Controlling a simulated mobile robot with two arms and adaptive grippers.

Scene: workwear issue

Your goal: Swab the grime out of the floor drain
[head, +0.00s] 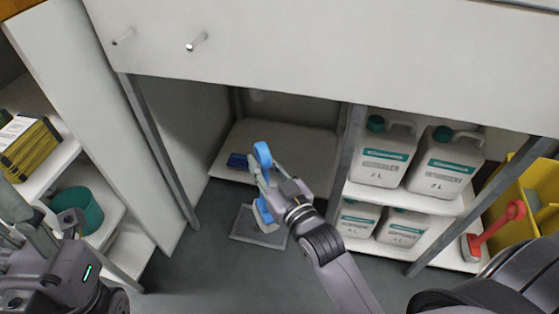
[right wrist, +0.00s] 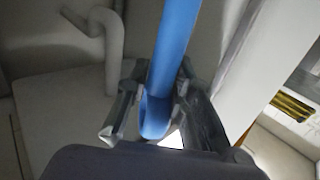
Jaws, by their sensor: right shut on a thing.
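The floor drain (head: 245,232) is a grey square plate in the floor below the open bay, in the middle of the head view. My right gripper (head: 264,183) is shut on a blue brush (head: 262,153) above it. The brush's looped handle end points up and its head (head: 264,212) is low over the drain; I cannot tell whether it touches. The brush and my gripper hide part of the drain, and no grime can be made out. In the right wrist view the blue handle (right wrist: 170,45) runs between the fingers. My left gripper (head: 42,222) is at the left edge, its jaws unclear.
A low shelf (head: 290,140) behind the drain holds a dark blue item (head: 238,161). White jugs (head: 383,153) stand on shelves at right, beside a red-handled tool (head: 500,228) and a yellow bin (head: 540,185). A teal bucket (head: 84,207) is at left. Metal legs (head: 163,150) flank the bay.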

